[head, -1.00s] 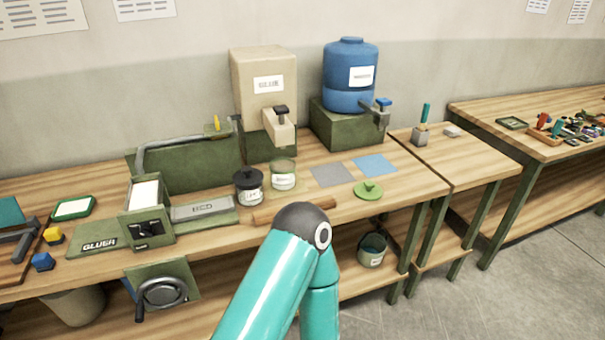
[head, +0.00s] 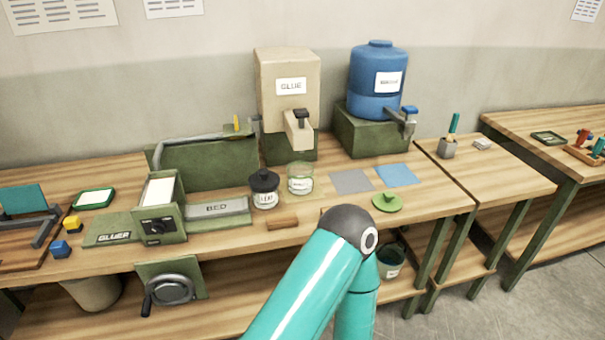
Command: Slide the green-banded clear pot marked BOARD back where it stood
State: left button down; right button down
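A clear pot with a green band (head: 300,184) stands upright and without a lid on the bench, below the glue dispenser. The print on its white label is too small to read surely. A second clear pot (head: 264,196) with a black lid stands close to its left. A round green lid (head: 388,202) with a knob lies on the bench to the right. One teal arm of mine rises from the bottom edge, and its dark elbow is in front of the bench. Neither of my grippers is in view.
The beige GLUE dispenser (head: 277,85) and blue tank (head: 377,80) stand behind. A grey pad (head: 351,181) and a blue pad (head: 397,174) lie right of the pot. The grey BED plate (head: 216,208) is left. A small wooden block (head: 282,223) lies in front.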

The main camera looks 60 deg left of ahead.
aim_at(300, 178)
jog(key=z, duration=0.1)
jog(key=i, duration=1.5)
jog(key=u, duration=1.85)
jog(key=k, duration=0.8)
jog(key=u, duration=0.25)
jog(key=i, duration=0.75)
jog(key=z, duration=0.15)
